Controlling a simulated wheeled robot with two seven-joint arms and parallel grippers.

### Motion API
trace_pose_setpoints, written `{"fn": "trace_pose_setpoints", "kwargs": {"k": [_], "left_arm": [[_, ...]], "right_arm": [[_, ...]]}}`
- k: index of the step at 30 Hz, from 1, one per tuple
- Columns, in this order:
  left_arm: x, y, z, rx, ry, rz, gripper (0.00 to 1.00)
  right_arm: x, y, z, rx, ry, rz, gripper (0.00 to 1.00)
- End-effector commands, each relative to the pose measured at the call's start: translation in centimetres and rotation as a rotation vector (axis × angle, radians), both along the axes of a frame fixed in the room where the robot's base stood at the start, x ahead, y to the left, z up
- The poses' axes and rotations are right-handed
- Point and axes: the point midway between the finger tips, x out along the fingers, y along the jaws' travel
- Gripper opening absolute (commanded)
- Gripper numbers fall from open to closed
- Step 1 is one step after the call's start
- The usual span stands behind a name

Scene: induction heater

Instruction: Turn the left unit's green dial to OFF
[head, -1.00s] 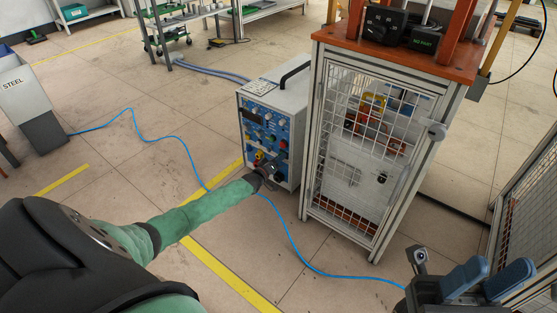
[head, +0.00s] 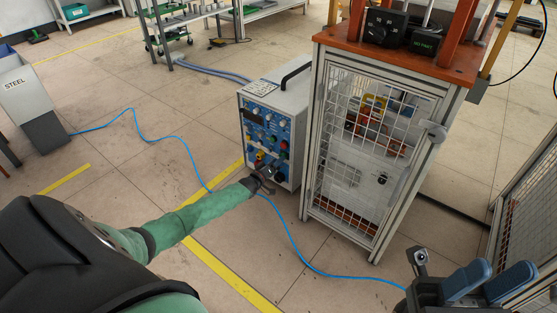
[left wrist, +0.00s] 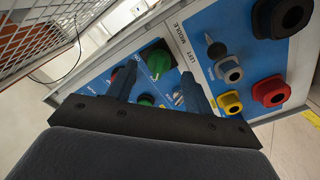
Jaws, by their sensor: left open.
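The left unit is a grey box with a blue control panel (head: 262,128) standing on the floor at the centre of the head view. I cannot read the dial's setting. My left gripper (head: 266,179) is open and empty in front of the panel's lower right; its two dark fingers (left wrist: 160,88) are spread apart in the left wrist view. My right gripper (head: 488,279) is at the lower right with its blue fingers apart, holding nothing visible.
A caged cabinet (head: 327,150) with an orange top stands close to the right of the unit. In the left wrist view, red (left wrist: 271,91) and yellow (left wrist: 230,102) sockets stick out of the panel. A blue cable (head: 290,238) lies across the floor. Floor at left is mostly clear.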

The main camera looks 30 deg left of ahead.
Motion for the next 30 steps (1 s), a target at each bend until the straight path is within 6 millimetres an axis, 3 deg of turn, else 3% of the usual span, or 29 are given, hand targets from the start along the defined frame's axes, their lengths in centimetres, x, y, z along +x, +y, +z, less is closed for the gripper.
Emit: {"fn": "trace_pose_setpoints", "kwargs": {"k": [6, 12, 30], "left_arm": [[-3.1, 0.2, 0.2, -0.001, 0.001, -0.001, 0.51], [-5.0, 0.4, 0.0, -0.001, 0.001, 0.000, 0.51], [-5.5, 0.5, 0.0, -0.001, 0.000, 0.000, 0.51]], "right_arm": [[0.0, -0.2, 1.4, 0.018, -0.010, 0.004, 0.36], [0.0, -0.3, 2.1, 0.026, -0.019, -0.005, 0.36], [-0.1, -0.4, 1.5, 0.008, -0.006, -0.007, 0.36]]}}
